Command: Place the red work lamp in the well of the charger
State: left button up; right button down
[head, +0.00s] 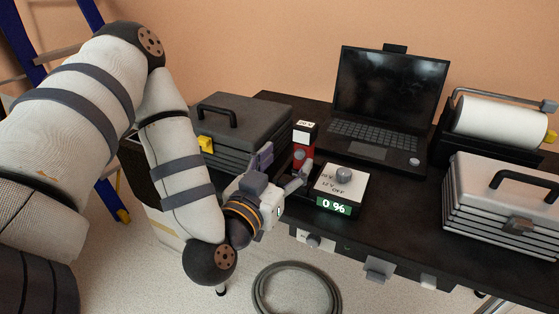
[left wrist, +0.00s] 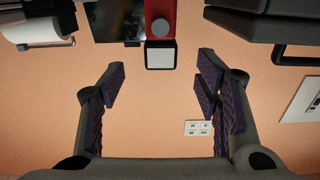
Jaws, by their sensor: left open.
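The red work lamp (head: 302,152) stands upright with a dark-and-white head, just left of the charger's panel in the head view. My left gripper (head: 283,168) is open close by it, and its fingers partly hide the lamp's lower end. In the left wrist view the lamp (left wrist: 160,20) shows at the top centre, in line with the gap between the spread fingers. The charger (head: 340,186) has a white sloped panel with a knob and a green display reading 0 %. The charger's well is mostly hidden by my gripper; I cannot tell whether the lamp's foot is in it.
A laptop (head: 388,105) stands open behind the charger. A dark toolbox (head: 245,118) is behind my left forearm. A grey ribbed case (head: 500,215) and a paper roll (head: 500,122) are on the right. A coiled hose (head: 297,290) lies on the floor.

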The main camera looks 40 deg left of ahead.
pick_arm(q)
jog(key=s+d+f+m+g+h, duration=0.1)
jog(key=s+d+f+g+h, duration=0.3)
jog(key=f, duration=0.5)
jog(key=s+d+f+m+g+h, duration=0.1)
jog(key=s+d+f+m+g, duration=0.1)
jog(key=s+d+f+g, duration=0.45)
jog(key=s+a+f+g, duration=0.1)
jog(key=s+f+g, duration=0.2)
jog(key=s, duration=0.5)
jog(key=s+a+f+g+p, duration=0.1)
jog(key=s+f+g, duration=0.2)
jog(key=s, duration=0.5)
jog(key=s+a+f+g+y, duration=0.1)
jog(key=s+f+g, duration=0.2)
jog(key=s, duration=0.6)
notch_tip(320, 180, down, 2)
jog(key=shift+a+f+n, duration=0.1)
jog(key=shift+a+n, duration=0.05)
jog(key=shift+n, duration=0.25)
pick_arm(e)
jog(key=w+r+t, duration=0.1)
jog(key=w+r, duration=0.1)
jog(key=shift+w+r, duration=0.3)
jog(key=shift+w, duration=0.1)
pick_arm(q)
jog(key=shift+s+g, duration=0.1)
jog(key=shift+g, duration=0.15)
